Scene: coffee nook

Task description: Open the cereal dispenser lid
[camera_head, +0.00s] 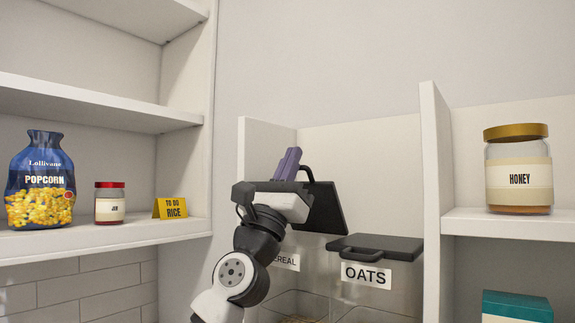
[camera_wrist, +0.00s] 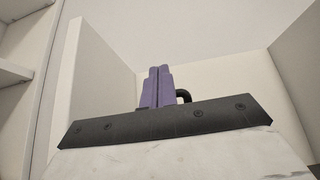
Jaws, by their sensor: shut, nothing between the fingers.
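The cereal dispenser lid (camera_head: 322,209) is a dark flat panel. It is raised and stands steeply tilted above the bin labelled CEREAL (camera_head: 286,260), whose label is partly hidden by my arm. The lid's black loop handle (camera_head: 307,172) is at its upper edge. My gripper (camera_head: 291,155) has purple fingers, shut together and empty, pointing up just left of the handle. In the wrist view my fingers (camera_wrist: 158,72) are together, with part of the black handle (camera_wrist: 184,96) just right of them. I cannot tell whether my gripper touches the lid.
The OATS lid (camera_head: 375,247) lies flat and closed to the right. A white divider (camera_head: 434,190) stands right of it, with a honey jar (camera_head: 519,170) on the shelf beyond. Popcorn (camera_head: 41,182), a red-capped jar (camera_head: 110,203) and a yellow RICE sign (camera_head: 170,208) stand on the left shelf.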

